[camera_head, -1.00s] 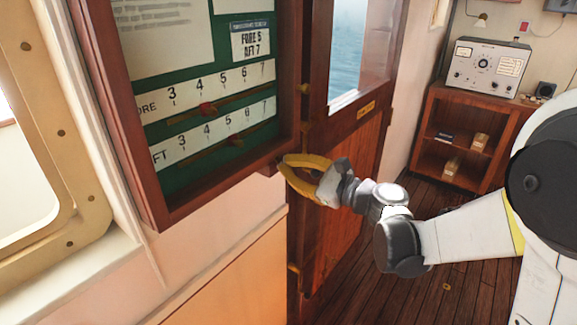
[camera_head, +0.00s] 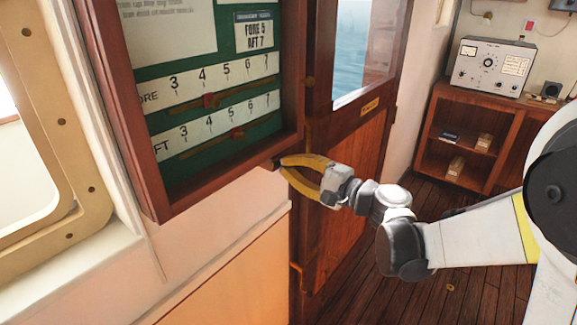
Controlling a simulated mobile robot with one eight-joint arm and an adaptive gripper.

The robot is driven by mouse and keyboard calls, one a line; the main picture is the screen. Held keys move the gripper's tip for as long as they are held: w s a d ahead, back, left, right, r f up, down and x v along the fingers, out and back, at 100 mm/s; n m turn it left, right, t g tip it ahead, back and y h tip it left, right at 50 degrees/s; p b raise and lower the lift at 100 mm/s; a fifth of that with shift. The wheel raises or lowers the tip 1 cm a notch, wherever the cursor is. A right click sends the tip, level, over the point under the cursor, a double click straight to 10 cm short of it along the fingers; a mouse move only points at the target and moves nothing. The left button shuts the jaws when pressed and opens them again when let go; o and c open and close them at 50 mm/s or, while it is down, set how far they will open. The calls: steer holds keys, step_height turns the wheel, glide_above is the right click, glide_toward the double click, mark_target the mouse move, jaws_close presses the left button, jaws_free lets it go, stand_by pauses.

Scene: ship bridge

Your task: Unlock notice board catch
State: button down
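The notice board (camera_head: 150,178) is a wood-framed case with a green back, filling the upper left. A small dark piece, perhaps the catch (camera_head: 277,165), shows at the lower right of its frame; its shape and position are too small to read. My gripper (camera_head: 284,167) has yellow fingers pointing left, with the tips right beside this piece at the frame's lower right corner. The fingertips stand a little apart, with a narrow gap between them. I cannot tell whether they touch the piece.
A wooden door (camera_head: 345,150) with a window stands just behind my gripper. A brass-coloured window frame (camera_head: 60,165) is at the far left. A wooden shelf (camera_head: 480,104) carrying a grey instrument (camera_head: 492,67) stands at the back right.

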steer(key=shift+f+n, duration=0.15)
steer(key=shift+n, duration=0.65)
steer(key=c, duration=1.6)
jaws_free()
steer(key=v, duration=1.2)
steer(key=shift+s+a, duration=0.1)
